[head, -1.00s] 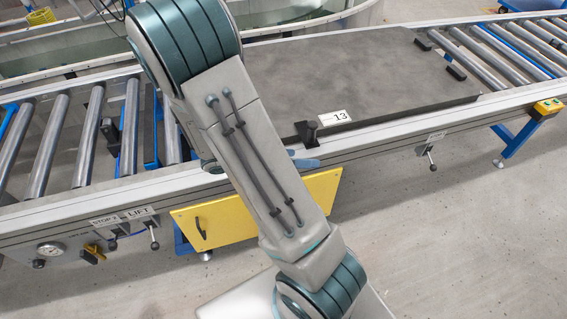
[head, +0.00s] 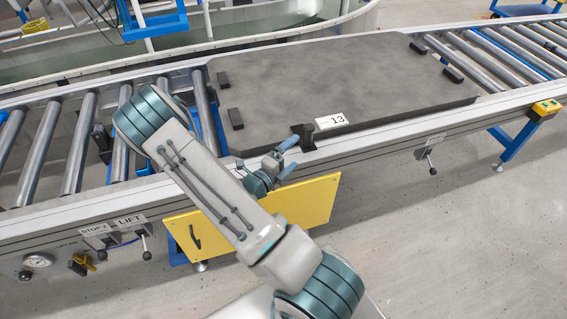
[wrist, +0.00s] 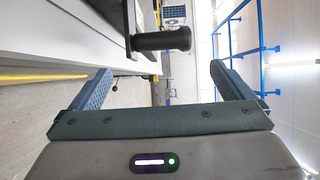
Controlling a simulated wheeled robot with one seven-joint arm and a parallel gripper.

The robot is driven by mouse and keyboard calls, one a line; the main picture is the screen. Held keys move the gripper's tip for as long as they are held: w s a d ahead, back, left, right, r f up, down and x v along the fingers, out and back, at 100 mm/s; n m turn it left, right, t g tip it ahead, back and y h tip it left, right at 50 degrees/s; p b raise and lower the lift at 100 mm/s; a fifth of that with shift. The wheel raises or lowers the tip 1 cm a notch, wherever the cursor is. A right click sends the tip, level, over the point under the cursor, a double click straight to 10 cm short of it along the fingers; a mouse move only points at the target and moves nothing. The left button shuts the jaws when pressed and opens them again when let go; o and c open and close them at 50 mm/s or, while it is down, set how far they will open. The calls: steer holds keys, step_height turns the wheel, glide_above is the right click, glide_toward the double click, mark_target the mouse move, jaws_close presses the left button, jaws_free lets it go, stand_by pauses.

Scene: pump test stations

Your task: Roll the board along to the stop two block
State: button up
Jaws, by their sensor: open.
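The board (head: 350,80) is a large dark grey slab with black blocks on top and a plate reading 13. It lies on the roller conveyor, right of the middle. A black handle (head: 303,136) stands at its near edge; in the wrist view a black cylindrical grip (wrist: 162,41) shows ahead of the fingers. My gripper (head: 289,157) is open and empty just in front of the handle, its blue fingers (wrist: 165,85) apart and not around it. A black block (head: 101,138) between the left rollers may be the stop two block; a STOP 2 label (head: 93,230) is below it.
Bare rollers (head: 80,145) lie left of the board, partly behind my arm. A yellow panel (head: 255,215) hangs under the near rail. A LIFT label and lever (head: 146,255), a gauge (head: 37,261) and a yellow button box (head: 546,107) sit along the front.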

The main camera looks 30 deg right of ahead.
mark_target(309, 140)
steer(key=x, duration=0.9)
steer(key=shift+d, duration=0.1)
steer(key=c, duration=1.9)
steer(key=a, duration=0.2)
steer(key=w+a+p, duration=0.1)
steer(key=a, duration=0.3)
steer(key=shift+w+a, duration=0.15)
steer(key=shift+w, duration=0.15)
steer(key=w+a, duration=0.2)
steer(key=a, duration=0.8)
steer(key=w+a, duration=0.3)
steer(key=a, duration=0.7)
steer(key=w+a+p, duration=0.1)
steer(key=w+a, duration=0.1)
steer(key=a, duration=0.8)
steer(key=shift+w+a+f, duration=0.1)
steer(key=shift+w, duration=0.05)
steer(key=shift+a, duration=0.4)
steer(key=shift+w+a, duration=0.1)
